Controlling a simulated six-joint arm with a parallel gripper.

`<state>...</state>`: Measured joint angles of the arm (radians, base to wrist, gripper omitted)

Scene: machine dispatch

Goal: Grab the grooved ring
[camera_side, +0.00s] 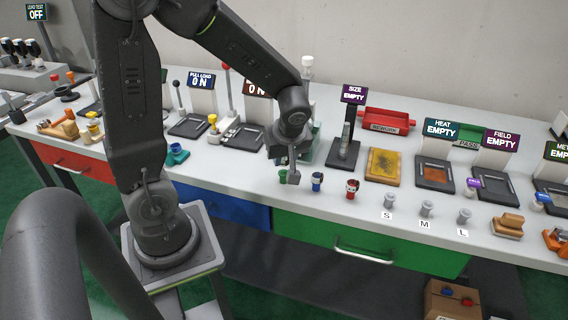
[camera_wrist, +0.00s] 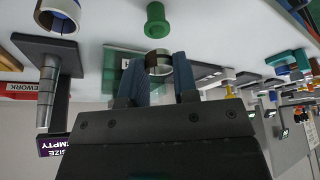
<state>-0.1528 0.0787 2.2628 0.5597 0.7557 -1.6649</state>
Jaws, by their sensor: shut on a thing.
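My gripper (camera_wrist: 160,72) is shut on a small ring (camera_wrist: 158,66), pale metallic with a dark brown part, between its two blue-grey fingers in the wrist view. I take it for the grooved ring, but no groove is clear. In the side view my gripper (camera_side: 293,178) is low over the bench, and the held ring is hidden or too small to tell there. A green piece (camera_side: 283,175) stands just left of it; a green flanged peg (camera_wrist: 157,20) shows beyond the fingertips in the wrist view.
A blue ring-like piece (camera_side: 317,181) and a red one (camera_side: 352,189) stand to the right. Grey posts marked S, M and L (camera_side: 426,209) are further right. A size gauge (camera_side: 343,155) stands behind, with a red rework tray (camera_side: 388,122). Bare bench lies in front.

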